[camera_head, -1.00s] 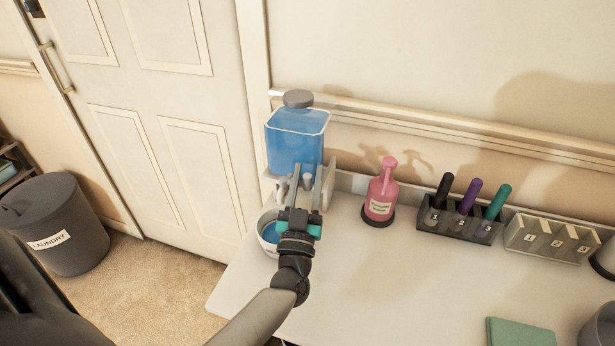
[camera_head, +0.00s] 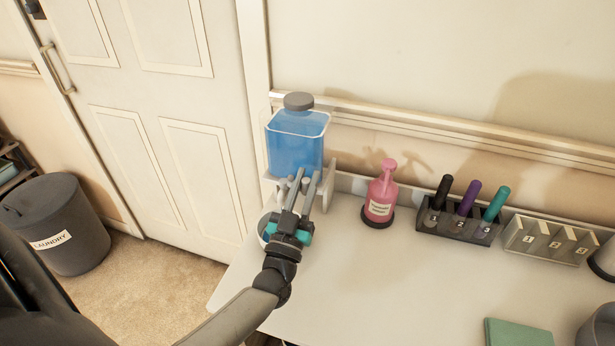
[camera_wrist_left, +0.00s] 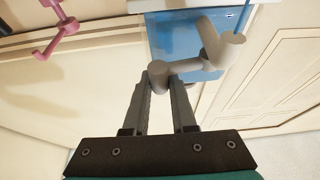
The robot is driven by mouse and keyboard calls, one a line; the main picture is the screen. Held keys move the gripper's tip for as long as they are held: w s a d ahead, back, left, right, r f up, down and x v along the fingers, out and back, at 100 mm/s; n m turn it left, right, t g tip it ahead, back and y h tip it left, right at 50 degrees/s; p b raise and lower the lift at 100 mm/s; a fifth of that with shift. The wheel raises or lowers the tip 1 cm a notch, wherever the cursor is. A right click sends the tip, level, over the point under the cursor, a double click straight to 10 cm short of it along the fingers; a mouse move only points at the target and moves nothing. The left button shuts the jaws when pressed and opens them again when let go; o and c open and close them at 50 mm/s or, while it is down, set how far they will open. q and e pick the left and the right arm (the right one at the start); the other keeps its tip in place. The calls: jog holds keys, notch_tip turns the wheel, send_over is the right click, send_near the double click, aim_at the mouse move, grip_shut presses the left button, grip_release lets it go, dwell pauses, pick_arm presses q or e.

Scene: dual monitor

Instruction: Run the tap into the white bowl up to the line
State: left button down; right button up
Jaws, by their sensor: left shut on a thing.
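A clear tank of blue liquid (camera_head: 296,150) with a grey lid stands on a white stand at the back left of the table. It also shows in the left wrist view (camera_wrist_left: 185,40). My left gripper (camera_head: 304,182) is in front of the tank, its fingers tilted to the right. In the left wrist view its fingers (camera_wrist_left: 170,82) are shut on the grey tap handle (camera_wrist_left: 178,68). The white bowl (camera_head: 264,221) sits below the tank, mostly hidden behind my gripper; its line and liquid level cannot be made out. My right gripper is not in view.
A pink bottle (camera_head: 381,195) stands right of the tank. Beyond it are a dark rack (camera_head: 458,228) of markers and a pale numbered holder (camera_head: 551,240). A green pad (camera_head: 517,333) lies at the front. The table's middle is clear.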

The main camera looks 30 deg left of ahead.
pick_arm(q)
jog(key=shift+s+m+h, duration=0.25)
jog(key=shift+m+h, duration=0.25)
jog(key=shift+h, duration=0.45)
jog(key=shift+s+m+h, duration=0.2)
jog(key=shift+m+h, duration=0.3)
jog(key=shift+h, duration=0.45)
jog(key=c, duration=0.7)
grip_release()
jog(key=shift+c, duration=0.2)
jog(key=v, duration=1.2)
jog(key=shift+f, duration=0.2)
jog(key=shift+w, duration=0.1)
